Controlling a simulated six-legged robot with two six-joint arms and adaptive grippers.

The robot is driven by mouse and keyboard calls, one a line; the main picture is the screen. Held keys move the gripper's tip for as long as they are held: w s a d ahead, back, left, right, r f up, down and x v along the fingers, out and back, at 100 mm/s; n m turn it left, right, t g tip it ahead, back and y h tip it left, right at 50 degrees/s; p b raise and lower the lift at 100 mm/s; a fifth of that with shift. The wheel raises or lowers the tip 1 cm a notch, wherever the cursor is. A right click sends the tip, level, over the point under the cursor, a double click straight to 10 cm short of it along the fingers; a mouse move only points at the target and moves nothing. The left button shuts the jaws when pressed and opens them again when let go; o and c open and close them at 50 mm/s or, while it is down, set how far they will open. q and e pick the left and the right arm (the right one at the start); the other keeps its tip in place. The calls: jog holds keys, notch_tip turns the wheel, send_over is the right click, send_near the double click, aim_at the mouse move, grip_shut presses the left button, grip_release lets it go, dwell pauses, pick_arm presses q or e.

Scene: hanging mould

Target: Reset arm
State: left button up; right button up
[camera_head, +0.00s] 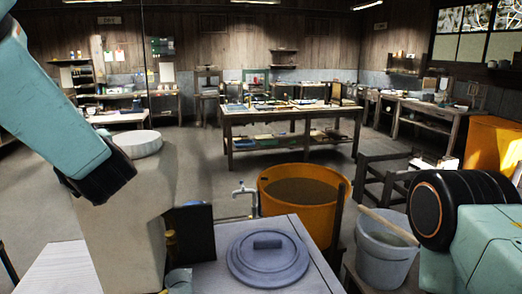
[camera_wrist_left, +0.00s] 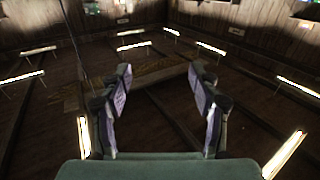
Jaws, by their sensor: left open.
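My left arm (camera_head: 60,110), teal with a black joint, comes in from the left in the head view, and its gripper is outside that view. In the left wrist view my left gripper (camera_wrist_left: 160,84) is open, with its two fingers apart and nothing between them. Behind the fingers are dark wood and bright light strips, like the ceiling. My right arm (camera_head: 485,235), teal with a thick black joint, shows at the right edge of the head view. Its gripper is not in view.
A grey round lid (camera_head: 268,258) lies on a box-like stand in front. Behind it is an orange vat (camera_head: 300,190); a grey bucket (camera_head: 385,258) with a stick stands near my right arm. A long wooden workbench (camera_head: 290,113) stands farther back, with open floor left of it.

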pick_arm(q)
jog(key=s+d+f+m+g+h+b, duration=0.1)
jog(key=s+d+f+m+h+b, duration=0.2)
jog(key=f, duration=1)
jog(key=s+d+f+m+g+h+b, duration=0.1)
jog(key=s+d+f+g+h, duration=0.2)
jog(key=f, duration=0.9)
jog(key=s+d+f+m+h+b, duration=0.25)
jog(key=d+f+h, duration=0.2)
jog(key=f, duration=0.85)
jog(key=s+d+f+m+g+h+b, duration=0.1)
jog(key=s+f+g+b, duration=0.3)
jog(key=s+f, duration=0.9)
jog(key=s+d+f+m+g+h+b, duration=0.1)
jog(key=s+f+g+b, duration=0.3)
jog(key=s+f, duration=1)
jog(key=s+d+g, duration=0.1)
jog(key=s, duration=0.3)
jog(key=shift+s+d, duration=0.2)
pick_arm(e)
notch_tip(320, 180, down, 15)
jog(key=shift+r, duration=0.2)
